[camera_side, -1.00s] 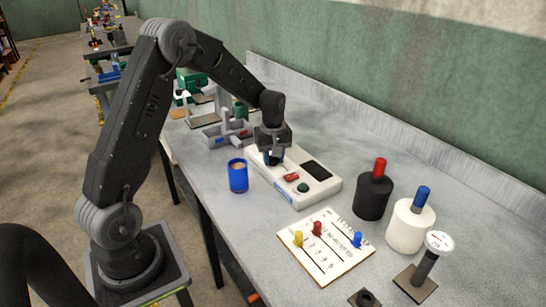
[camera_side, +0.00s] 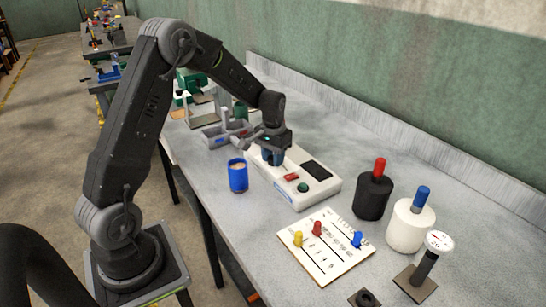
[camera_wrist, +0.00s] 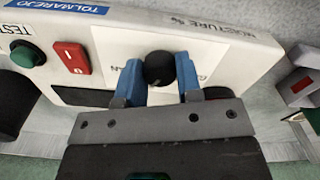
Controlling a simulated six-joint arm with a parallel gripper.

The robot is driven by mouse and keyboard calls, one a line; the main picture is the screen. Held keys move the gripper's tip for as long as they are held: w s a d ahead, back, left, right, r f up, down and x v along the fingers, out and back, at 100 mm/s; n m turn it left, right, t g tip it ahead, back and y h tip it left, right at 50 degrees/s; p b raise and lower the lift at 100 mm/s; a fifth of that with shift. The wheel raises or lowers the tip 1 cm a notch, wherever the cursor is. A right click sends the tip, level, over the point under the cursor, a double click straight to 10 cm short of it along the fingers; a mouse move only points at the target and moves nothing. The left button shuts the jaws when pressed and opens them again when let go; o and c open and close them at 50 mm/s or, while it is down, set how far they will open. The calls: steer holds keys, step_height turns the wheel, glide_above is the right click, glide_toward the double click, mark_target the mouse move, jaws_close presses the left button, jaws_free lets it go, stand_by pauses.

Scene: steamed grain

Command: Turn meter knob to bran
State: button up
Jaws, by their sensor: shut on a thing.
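The meter (camera_side: 318,188) is a white box on the bench, with a dark screen, a red switch and a green button. Its black round knob (camera_wrist: 159,69) shows in the wrist view between the blue fingers of my gripper (camera_wrist: 160,80). My gripper is shut on the knob, one finger at each side. In the side view my gripper (camera_side: 272,155) points down at the far-left end of the meter and hides the knob. The labels around the knob are mostly covered by the fingers, so its setting cannot be read.
A blue cup (camera_side: 238,178) stands close to the meter's left side. A board with coloured pegs (camera_side: 330,262), a black jar (camera_side: 373,197) and a white jar (camera_side: 409,228) stand nearer the camera. A grey tray (camera_side: 220,136) lies behind the cup.

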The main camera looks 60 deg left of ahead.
steer(key=shift+m, duration=1.9)
steer(key=o, duration=0.9)
steer(key=shift+o, duration=0.2)
step_height(320, 180, up, 14)
